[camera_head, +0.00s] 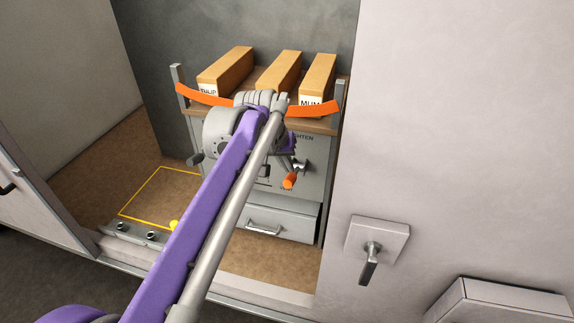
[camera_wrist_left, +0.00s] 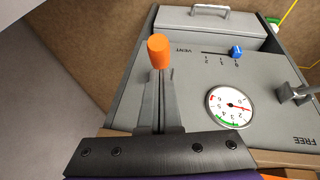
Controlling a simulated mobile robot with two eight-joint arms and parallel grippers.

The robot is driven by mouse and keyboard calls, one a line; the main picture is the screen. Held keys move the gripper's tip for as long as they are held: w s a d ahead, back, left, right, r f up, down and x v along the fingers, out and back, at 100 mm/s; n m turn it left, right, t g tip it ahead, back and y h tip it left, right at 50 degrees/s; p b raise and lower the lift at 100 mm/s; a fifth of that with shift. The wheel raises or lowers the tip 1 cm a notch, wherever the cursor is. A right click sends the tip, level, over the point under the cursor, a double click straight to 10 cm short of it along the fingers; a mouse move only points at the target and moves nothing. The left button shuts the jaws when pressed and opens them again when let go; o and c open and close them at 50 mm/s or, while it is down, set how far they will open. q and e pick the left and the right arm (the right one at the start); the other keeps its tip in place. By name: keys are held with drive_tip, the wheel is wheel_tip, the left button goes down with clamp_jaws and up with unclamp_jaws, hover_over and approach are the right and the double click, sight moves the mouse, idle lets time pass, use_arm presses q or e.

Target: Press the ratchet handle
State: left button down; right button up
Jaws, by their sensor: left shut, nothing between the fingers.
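The orange-tipped handle (camera_head: 289,181) shows low on the front of the grey machine, on the right side. In the left wrist view its orange end (camera_wrist_left: 158,51) stands just beyond my fingertips, in line with them. My left gripper (camera_wrist_left: 158,76) is shut with nothing between the fingers. Whether the fingertips touch the orange end I cannot tell. In the head view the purple arm covers much of the machine front and mostly hides the gripper. The handle's shaft is hidden behind the fingers in the wrist view. My right gripper is not in view.
The machine front has a gauge (camera_wrist_left: 230,107), a blue vent slider (camera_wrist_left: 236,51) and a grey lever (camera_wrist_left: 296,94). A drawer (camera_head: 268,222) is below. A wall (camera_head: 450,130) closes the right side.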

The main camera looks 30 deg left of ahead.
use_arm(q)
drive_tip(key=shift+f, duration=0.1)
idle(0.3)
drive_tip(key=shift+s+d+f+t+b, duration=0.15)
drive_tip(key=shift+s+f+t+b, duration=0.25)
drive_tip(key=shift+s+f+t, duration=0.3)
wheel_tip(320, 180, down, 8)
drive_tip(key=s+t+y+b, duration=0.1)
drive_tip(key=s+t+b, duration=0.1)
drive_tip(key=t, duration=0.4)
drive_tip(key=shift+d+f+m+b, duration=0.15)
drive_tip(key=shift+d+m+b, duration=0.2)
drive_tip(key=shift+b, duration=0.35)
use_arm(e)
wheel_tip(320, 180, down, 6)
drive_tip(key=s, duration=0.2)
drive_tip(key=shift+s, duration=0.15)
use_arm(q)
drive_tip(key=shift+s+f, duration=0.15)
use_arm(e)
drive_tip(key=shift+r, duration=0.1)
